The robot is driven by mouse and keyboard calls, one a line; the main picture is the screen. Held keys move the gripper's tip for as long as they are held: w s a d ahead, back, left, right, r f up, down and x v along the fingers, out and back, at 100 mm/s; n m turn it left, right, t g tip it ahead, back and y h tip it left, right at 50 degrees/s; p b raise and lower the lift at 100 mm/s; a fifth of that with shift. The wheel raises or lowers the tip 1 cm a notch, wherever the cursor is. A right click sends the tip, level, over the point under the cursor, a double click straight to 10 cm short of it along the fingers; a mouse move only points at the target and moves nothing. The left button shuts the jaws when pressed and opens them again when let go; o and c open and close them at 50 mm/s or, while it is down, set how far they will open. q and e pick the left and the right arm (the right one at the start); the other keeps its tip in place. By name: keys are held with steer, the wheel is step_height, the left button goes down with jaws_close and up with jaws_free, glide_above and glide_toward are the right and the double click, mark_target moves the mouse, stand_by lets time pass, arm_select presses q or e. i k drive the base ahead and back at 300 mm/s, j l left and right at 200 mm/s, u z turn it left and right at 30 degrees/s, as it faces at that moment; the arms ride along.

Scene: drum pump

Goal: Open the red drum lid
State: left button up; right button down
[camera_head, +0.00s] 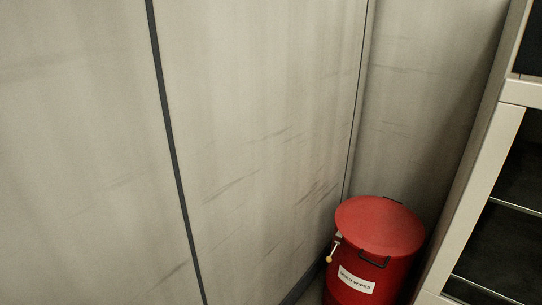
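The red drum (341,268) stands at the lower right of the head view, in the corner by the walls. Its round red lid (380,224) lies flat on top and looks shut. A dark handle (373,260) is on the drum's front side, and a small part with a yellow tip (330,259) hangs at its left. A white label (356,280) is on the front. The drum's bottom is cut off by the frame edge. Neither of my grippers shows in this view.
Scuffed beige wall panels (265,140) with dark seams fill the left and middle. A light-framed shelf unit (470,200) with dark compartments stands close to the drum's right. A strip of floor shows left of the drum.

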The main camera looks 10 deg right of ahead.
mark_target(378, 226)
steer(key=l+z, duration=0.1)
steer(key=z, duration=0.4)
steer(key=l+z, duration=0.1)
steer(key=z, duration=0.35)
